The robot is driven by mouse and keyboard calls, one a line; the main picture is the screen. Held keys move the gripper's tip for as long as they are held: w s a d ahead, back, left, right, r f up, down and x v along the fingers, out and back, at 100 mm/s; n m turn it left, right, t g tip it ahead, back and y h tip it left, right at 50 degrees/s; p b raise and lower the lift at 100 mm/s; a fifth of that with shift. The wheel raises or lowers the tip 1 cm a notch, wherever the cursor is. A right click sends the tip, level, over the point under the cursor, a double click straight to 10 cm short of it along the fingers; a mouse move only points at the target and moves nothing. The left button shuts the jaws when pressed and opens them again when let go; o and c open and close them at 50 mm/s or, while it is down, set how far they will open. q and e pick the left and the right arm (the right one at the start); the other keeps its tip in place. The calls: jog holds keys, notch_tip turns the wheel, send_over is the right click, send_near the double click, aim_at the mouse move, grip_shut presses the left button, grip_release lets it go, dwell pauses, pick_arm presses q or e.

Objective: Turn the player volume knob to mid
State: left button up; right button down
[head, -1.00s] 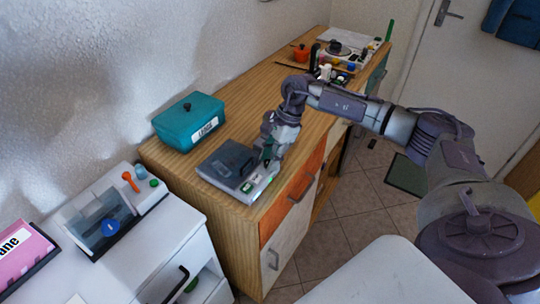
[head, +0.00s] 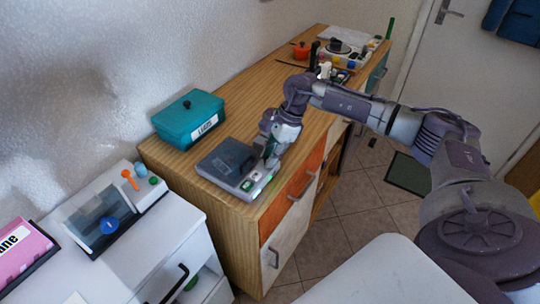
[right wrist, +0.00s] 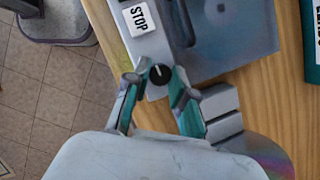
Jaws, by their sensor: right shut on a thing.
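The player (head: 228,165) is a grey box with a dark lid on the front corner of the wooden cabinet. In the right wrist view, its volume knob (right wrist: 159,74) is small and black with a light pointer mark. In the head view, my right gripper (head: 270,158) is at the player's right side and hides the knob. My left gripper is not in view.
A teal lidded box (head: 188,118) stands behind the player. A white unit (head: 130,230) with another device (head: 112,208) is at the left. Several small items crowd the cabinet's far end. The cabinet's middle top is mostly clear.

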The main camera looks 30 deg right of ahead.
jog(key=m, duration=0.2)
jog(key=m+t+b, duration=0.1)
jog(key=m, duration=0.1)
jog(key=shift+s+t+h, duration=0.1)
jog(key=shift+t+h, duration=0.2)
jog(key=m+t+h+b, duration=0.1)
jog(key=m+b, duration=0.1)
jog(key=m, duration=0.2)
jog(key=shift+s+a+f, duration=0.1)
jog(key=m+b, duration=0.1)
jog(key=m, duration=0.1)
jog(key=m+h+b, duration=0.1)
jog(key=m+b, duration=0.1)
jog(key=m+t+h+b, duration=0.1)
jog(key=m, duration=0.1)
jog(key=shift+a+b, duration=0.25)
jog(key=shift+b, duration=0.05)
jog(key=shift+m+h+b, duration=0.95)
jog(key=shift+m+h, duration=0.05)
jog(key=shift+m, duration=1.1)
jog(key=shift+r, duration=0.2)
jog(key=c, duration=1.2)
grip_release()
jog(key=shift+c, duration=0.2)
jog(key=v, duration=1.2)
